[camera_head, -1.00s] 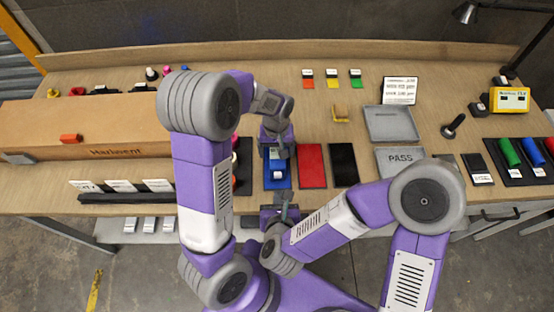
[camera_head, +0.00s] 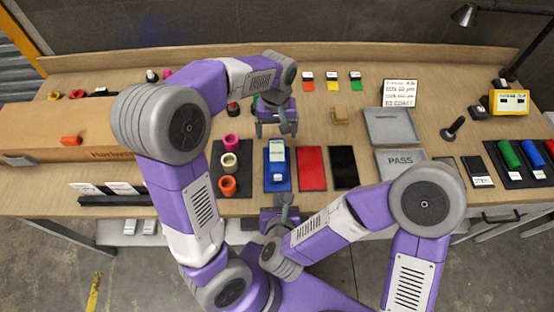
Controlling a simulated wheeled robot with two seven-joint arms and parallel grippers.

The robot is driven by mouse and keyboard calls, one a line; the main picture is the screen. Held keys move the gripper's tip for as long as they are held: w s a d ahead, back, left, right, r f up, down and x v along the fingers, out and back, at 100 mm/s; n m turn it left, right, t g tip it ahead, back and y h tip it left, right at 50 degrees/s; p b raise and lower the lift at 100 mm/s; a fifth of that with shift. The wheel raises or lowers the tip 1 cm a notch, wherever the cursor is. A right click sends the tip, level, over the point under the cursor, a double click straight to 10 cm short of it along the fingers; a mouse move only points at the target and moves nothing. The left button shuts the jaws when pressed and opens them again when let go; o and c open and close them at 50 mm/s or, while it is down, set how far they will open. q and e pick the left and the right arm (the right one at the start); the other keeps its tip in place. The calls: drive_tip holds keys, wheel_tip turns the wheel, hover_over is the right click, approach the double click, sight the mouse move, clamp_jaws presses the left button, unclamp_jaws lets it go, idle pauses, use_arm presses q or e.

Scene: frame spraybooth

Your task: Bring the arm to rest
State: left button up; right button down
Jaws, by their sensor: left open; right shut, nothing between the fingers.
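My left gripper (camera_head: 277,130) is open and empty above the table, beyond the blue pad (camera_head: 278,184). A blue and white item (camera_head: 277,158) rests on that pad, apart from the fingers. My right gripper (camera_head: 281,209) is shut and empty at the table's front edge, in front of the blue pad. My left arm arches high from the left. My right arm is folded low at the right.
A red pad (camera_head: 311,169) and a black pad (camera_head: 343,168) lie right of the blue one. A dark mat (camera_head: 241,185) with pink, cream and orange rings is on its left. A grey tray (camera_head: 392,127) and a PASS tray (camera_head: 398,160) stand further right. A long cardboard box (camera_head: 45,128) fills the left.

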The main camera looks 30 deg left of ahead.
use_arm(q)
drive_tip(key=shift+r, duration=0.25)
drive_tip(key=shift+r, duration=0.1)
use_arm(e)
drive_tip(key=shift+r, duration=0.1)
